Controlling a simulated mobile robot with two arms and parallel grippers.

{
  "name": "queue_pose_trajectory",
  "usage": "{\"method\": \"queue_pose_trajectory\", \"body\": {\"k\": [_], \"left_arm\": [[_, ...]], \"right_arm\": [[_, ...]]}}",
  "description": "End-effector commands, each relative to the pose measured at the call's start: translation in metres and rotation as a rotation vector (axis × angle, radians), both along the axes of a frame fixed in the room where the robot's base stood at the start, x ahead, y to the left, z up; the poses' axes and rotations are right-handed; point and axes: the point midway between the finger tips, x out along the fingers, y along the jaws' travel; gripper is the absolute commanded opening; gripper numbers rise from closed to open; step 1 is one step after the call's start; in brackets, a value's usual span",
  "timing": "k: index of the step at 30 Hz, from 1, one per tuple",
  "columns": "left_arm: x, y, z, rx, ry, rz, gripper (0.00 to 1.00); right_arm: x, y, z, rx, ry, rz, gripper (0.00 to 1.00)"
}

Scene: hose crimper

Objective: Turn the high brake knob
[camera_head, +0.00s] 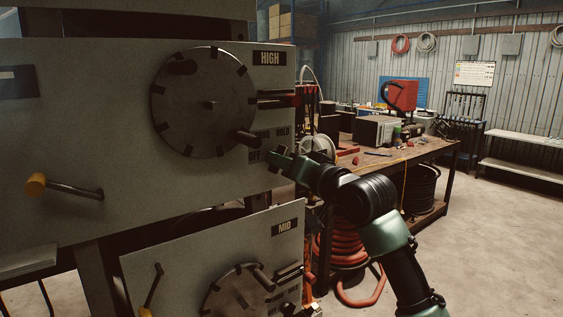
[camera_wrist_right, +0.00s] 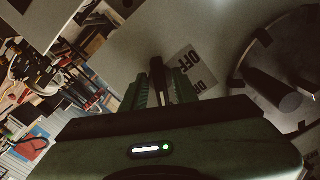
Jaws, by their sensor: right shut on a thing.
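The grey panel labelled HIGH (camera_head: 268,58) carries a large round notched wheel (camera_head: 203,100) with a peg handle at its lower right. My right gripper (camera_head: 279,160) is at the panel's lower right, below the HOLD label and beside the OFF label. In the right wrist view its two green fingers (camera_wrist_right: 157,88) are shut on a narrow dark piece, the high brake knob (camera_wrist_right: 158,76), beside the OFF label (camera_wrist_right: 190,60). The fingers hide most of the knob, so its exact angle is hard to tell. My left gripper is not in view.
A lower panel labelled MID (camera_head: 285,227) has its own wheel (camera_head: 238,292) and knobs close below my right gripper. A yellow-handled crank (camera_head: 72,189) sticks out at the left. A cluttered workbench (camera_head: 420,155) stands to the right, with open floor beyond it.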

Motion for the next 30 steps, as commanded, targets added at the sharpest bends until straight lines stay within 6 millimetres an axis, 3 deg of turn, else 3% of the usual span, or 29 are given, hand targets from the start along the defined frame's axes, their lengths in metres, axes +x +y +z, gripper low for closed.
{"method": "queue_pose_trajectory", "body": {"k": [8,9,10,20,30], "left_arm": [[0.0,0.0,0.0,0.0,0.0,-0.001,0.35],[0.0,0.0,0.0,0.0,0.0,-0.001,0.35],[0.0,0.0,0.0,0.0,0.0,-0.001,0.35],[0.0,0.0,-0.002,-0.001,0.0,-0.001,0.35],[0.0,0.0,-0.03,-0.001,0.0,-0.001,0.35]], "right_arm": [[0.0,-0.002,0.007,0.01,-0.012,-0.003,0.0],[0.0,-0.002,0.007,0.01,-0.012,-0.003,0.34],[0.0,-0.002,0.007,0.009,-0.013,-0.003,0.35],[-0.002,-0.002,0.002,0.004,-0.006,-0.001,0.35],[-0.044,-0.033,-0.001,0.004,-0.009,-0.003,0.35]]}}
